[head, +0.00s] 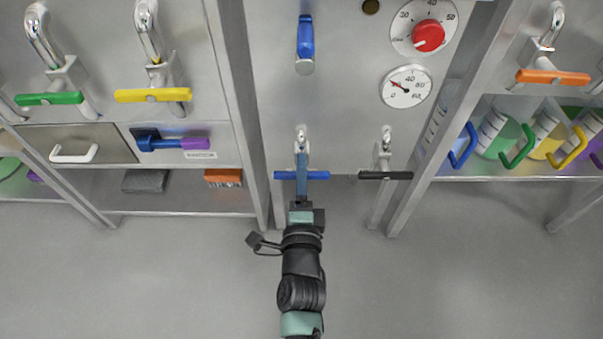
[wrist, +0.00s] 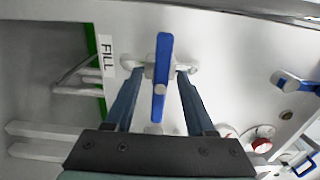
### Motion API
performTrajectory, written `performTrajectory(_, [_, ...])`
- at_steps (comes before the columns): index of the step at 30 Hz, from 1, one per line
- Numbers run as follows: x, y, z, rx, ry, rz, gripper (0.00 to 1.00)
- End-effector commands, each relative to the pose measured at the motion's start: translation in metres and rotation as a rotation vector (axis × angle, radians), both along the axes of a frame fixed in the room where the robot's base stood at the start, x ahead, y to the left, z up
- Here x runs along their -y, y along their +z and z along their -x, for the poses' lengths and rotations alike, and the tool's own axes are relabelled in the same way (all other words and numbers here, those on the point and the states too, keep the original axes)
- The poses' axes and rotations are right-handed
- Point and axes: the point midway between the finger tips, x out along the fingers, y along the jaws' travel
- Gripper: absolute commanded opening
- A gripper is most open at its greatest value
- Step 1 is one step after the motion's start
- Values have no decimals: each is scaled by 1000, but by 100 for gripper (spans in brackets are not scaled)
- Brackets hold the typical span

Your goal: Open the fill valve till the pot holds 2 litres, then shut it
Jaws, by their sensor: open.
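The fill valve's blue bar handle (head: 318,175) lies crosswise at the lower middle of the panel in the head view. In the wrist view the same blue handle (wrist: 161,80) runs up and down beside a white FILL label (wrist: 106,56). My gripper (wrist: 156,72) is open, with one finger on each side of the handle's middle. The fingers look apart from the handle. In the head view my gripper (head: 301,160) reaches up to the handle and covers its middle. I cannot make out a pot or its level.
A black-handled valve (head: 398,175) sits just right of the blue one. Above are a blue lever (head: 305,37), a red knob (head: 428,36) and a round gauge (head: 406,87). Green (head: 50,98) and yellow (head: 153,95) handled valves stand left. The floor (head: 150,280) is clear.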

Motion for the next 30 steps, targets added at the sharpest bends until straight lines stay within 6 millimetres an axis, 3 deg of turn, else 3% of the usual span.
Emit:
performTrajectory(4, [0, 0, 0, 0, 0, 0, 53])
performTrajectory(13, [0, 0, 0, 1, 0, 0, 0])
performTrajectory(30, [0, 0, 0, 0, -1, 95, 0])
